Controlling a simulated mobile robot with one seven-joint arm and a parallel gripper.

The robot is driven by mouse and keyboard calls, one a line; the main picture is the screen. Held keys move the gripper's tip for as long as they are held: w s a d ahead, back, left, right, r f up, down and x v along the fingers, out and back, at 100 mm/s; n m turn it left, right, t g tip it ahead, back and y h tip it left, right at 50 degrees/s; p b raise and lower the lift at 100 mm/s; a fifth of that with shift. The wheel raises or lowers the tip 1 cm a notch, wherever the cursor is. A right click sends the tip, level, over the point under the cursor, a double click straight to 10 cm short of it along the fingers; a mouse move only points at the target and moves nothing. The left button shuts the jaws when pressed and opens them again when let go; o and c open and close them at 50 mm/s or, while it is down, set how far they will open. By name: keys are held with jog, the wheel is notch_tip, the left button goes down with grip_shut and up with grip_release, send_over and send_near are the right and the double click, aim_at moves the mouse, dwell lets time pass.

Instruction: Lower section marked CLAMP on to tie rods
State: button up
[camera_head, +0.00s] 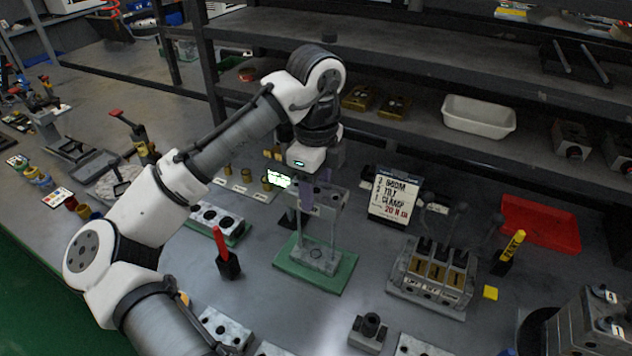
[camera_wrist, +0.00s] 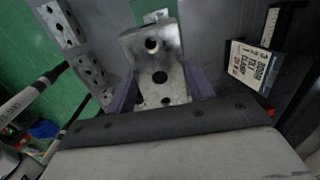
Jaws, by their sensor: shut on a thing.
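My gripper (camera_head: 316,190) is shut on a grey metal valve section (camera_head: 327,206), above the green base plate (camera_head: 337,281). In the wrist view the section (camera_wrist: 171,56) sits between my two purple fingers (camera_wrist: 160,88), with round holes in its face. Its marking cannot be read. Thin upright tie rods (camera_head: 335,232) rise from a grey end block (camera_head: 318,256) on the plate. The held section is around the upper part of the rods; whether the rods pass through its holes cannot be told. The lower rods show bare between section and block.
A sign (camera_head: 394,196) lists BOOM, TILT, CLAMP. A rack (camera_head: 428,288) of labelled sections stands to the right, near a yellow-handled tool (camera_head: 513,246) and red tray (camera_head: 540,223). A red-handled tool (camera_head: 222,250) and drilled block (camera_head: 216,219) stand left. Shelves (camera_head: 400,125) run behind.

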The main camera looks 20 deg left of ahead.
aim_at(316, 190)
notch_tip(316, 190, down, 9)
jog(key=b, duration=0.4)
jog(key=shift+f+b, duration=0.2)
jog(key=shift+b, duration=0.1)
dwell(2.7)
jog(key=o, duration=1.4)
jog(key=shift+r, duration=0.1)
notch_tip(316, 190, up, 14)
jog(key=shift+f, duration=0.1)
